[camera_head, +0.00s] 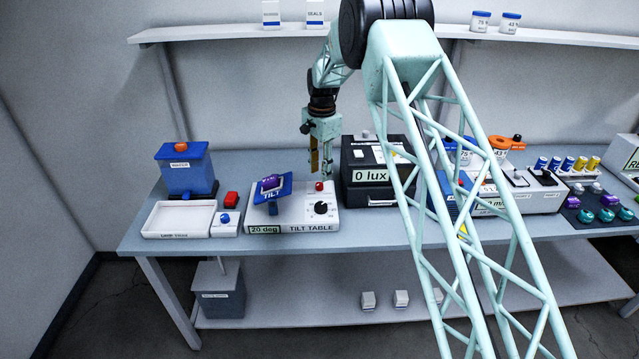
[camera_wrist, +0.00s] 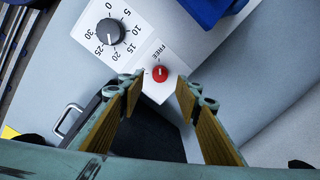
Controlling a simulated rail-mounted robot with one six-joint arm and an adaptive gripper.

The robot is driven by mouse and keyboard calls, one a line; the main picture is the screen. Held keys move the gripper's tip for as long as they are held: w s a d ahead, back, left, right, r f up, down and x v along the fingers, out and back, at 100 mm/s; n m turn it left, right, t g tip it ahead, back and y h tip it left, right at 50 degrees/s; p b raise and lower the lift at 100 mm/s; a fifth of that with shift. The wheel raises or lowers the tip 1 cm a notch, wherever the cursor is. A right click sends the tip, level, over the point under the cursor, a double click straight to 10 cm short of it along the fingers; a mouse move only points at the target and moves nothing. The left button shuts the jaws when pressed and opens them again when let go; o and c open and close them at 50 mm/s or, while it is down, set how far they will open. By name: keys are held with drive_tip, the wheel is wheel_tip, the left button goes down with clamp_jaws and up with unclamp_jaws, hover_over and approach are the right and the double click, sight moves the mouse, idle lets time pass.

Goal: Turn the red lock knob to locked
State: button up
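The small red lock knob (camera_head: 319,186) stands at the back right of the white tilt table unit (camera_head: 290,213). In the wrist view the red knob (camera_wrist: 160,74) lies between and just beyond the fingertips, with the word FREE printed beside it. A thin white mark on its top points roughly to that word. My gripper (camera_head: 321,172) is above the knob, pointing down. In the wrist view my gripper (camera_wrist: 158,84) is open with nothing between its yellow-brown pads. Whether a fingertip touches the knob I cannot tell.
The black angle dial (camera_head: 321,208) is in front of the knob. The blue tilting plate (camera_head: 272,189) with a purple piece (camera_head: 271,182) is to the left. A black lux box (camera_head: 372,171) stands close on the right. The display (camera_head: 265,229) reads 20 deg.

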sight(319, 184)
drive_tip(key=shift+w+a+f, duration=0.1)
drive_tip(key=shift+f, duration=2.65)
drive_tip(key=c, duration=0.9)
drive_tip(key=shift+o, duration=0.2)
